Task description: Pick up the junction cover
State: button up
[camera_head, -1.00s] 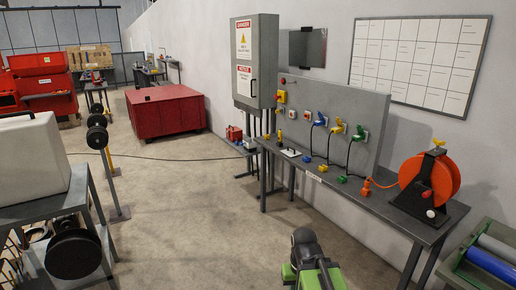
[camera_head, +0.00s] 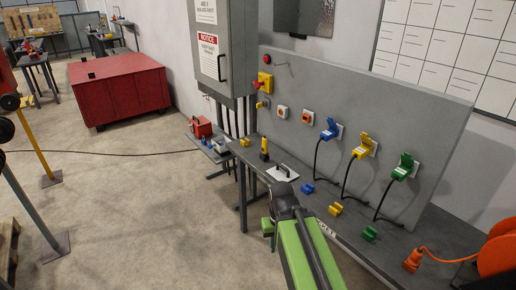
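A flat white plate with a dark handle (camera_head: 282,172) lies on the grey bench, just beyond my arm; it looks like the junction cover, but I cannot be sure. My green arm with its dark joint reaches up from the bottom middle, in front of the bench's near edge. The arm hides part of the bench front.
A yellow and black tool (camera_head: 264,149) stands behind the plate. Blue (camera_head: 307,188), yellow (camera_head: 336,209) and green (camera_head: 369,234) blocks lie right of it. A grey panel (camera_head: 420,115) with cabled plugs rises behind. An orange reel (camera_head: 498,255) is at right.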

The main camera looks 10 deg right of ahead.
aim_at(281, 172)
jog(key=u, duration=0.45)
jog(key=i, duration=1.75)
jog(key=u, duration=0.45)
jog(key=k, duration=0.9)
jog(key=u, duration=0.15)
jog(key=i, duration=0.9)
jog(key=z, duration=0.1)
